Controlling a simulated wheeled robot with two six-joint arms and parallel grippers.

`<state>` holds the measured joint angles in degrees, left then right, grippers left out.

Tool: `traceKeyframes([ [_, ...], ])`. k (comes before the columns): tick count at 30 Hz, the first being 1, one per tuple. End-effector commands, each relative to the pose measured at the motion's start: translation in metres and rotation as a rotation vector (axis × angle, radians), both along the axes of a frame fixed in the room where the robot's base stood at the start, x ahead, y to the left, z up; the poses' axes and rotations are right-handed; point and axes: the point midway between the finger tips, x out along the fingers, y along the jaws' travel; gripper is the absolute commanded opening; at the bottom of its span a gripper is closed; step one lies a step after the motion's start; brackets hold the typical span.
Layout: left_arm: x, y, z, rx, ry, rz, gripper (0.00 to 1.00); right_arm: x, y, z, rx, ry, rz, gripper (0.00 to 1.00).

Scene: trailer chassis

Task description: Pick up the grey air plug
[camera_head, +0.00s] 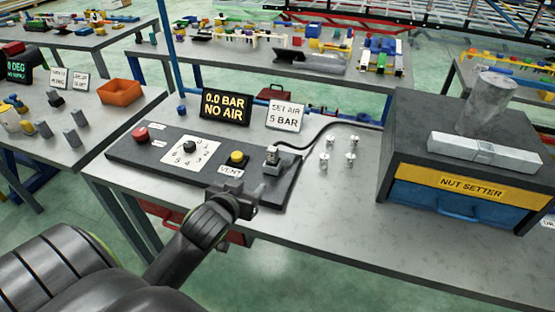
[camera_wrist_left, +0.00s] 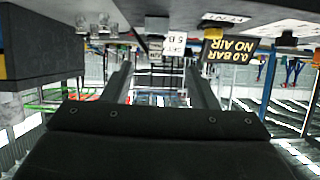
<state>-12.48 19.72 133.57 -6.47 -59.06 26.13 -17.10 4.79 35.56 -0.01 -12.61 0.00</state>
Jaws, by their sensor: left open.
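The grey air plug (camera_head: 271,156) stands at the right end of the dark control panel (camera_head: 190,192), with a black hose (camera_head: 325,130) running from it to the back right. My left gripper (camera_head: 254,197) is at the panel's front edge, nearer to me than the plug and apart from it. Its jaws are open and empty. The left wrist view is upside down; the two spread fingers (camera_wrist_left: 160,82) show there, and a grey block that looks like the plug (camera_wrist_left: 157,27) appears beyond and between them. My right gripper is not in view.
A yellow vent button (camera_head: 236,158), dial plate (camera_head: 189,148) and red button (camera_head: 140,134) sit on the panel. The display (camera_head: 226,105) reads 0.0 BAR NO AIR, beside a SET AIR 5 BAR card (camera_head: 285,115). Small metal fittings (camera_head: 351,159) and a nut setter cabinet (camera_head: 465,185) stand right.

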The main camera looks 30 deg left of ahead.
Motion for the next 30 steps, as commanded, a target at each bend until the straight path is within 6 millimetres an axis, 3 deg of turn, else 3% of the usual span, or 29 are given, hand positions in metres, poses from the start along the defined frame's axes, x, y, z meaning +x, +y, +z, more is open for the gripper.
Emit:
traceKeyframes([
  [1, 0.006, 0.000, 0.013, 0.000, -0.044, -0.005, 0.53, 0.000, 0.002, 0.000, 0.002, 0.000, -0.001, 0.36],
  [5, 0.018, 0.000, 0.022, -0.007, -0.081, -0.008, 0.53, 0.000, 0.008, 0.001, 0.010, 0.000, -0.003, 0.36],
  [21, 0.095, 0.019, -0.007, -0.007, -0.077, -0.008, 0.53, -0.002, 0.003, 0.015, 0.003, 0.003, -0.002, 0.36],
  [30, 0.121, 0.025, -0.018, -0.007, -0.078, -0.008, 0.53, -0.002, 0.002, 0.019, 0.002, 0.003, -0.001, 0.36],
])
